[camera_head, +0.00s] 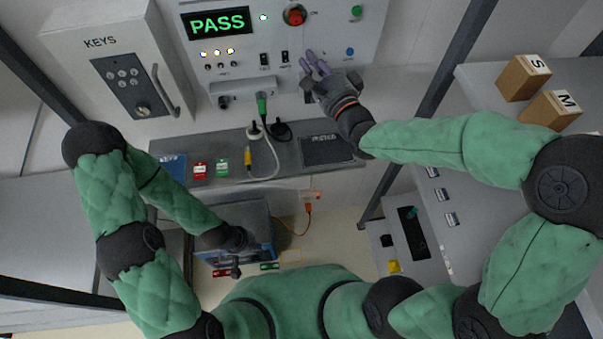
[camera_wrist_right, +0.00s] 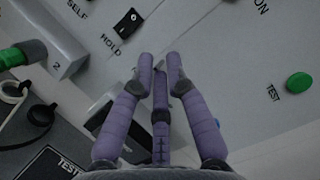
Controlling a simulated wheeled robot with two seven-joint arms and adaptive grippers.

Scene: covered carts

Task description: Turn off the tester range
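The tester is a light grey panel (camera_head: 330,25) with a green PASS display (camera_head: 218,23), a red knob, small lamps and black rocker switches (camera_head: 275,59). My right gripper (camera_head: 315,54) has purple fingers and is in front of the panel's lower right part. In the right wrist view the gripper (camera_wrist_right: 160,65) points at the panel, its fingertips drawn near each other with a gap and nothing held. A black rocker switch (camera_wrist_right: 128,22) by the HOLD label is beyond the tips to the left. No range label is readable; the fingers hide part of the panel. My left gripper (camera_head: 235,268) is low, small and dark.
A green button (camera_wrist_right: 298,83) marked TEST is to the right in the wrist view. A green plug (camera_head: 262,104) and cables hang below the panel. A KEYS box (camera_head: 120,65) stands left; boxes marked S (camera_head: 525,76) and M (camera_head: 552,110) stand right.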

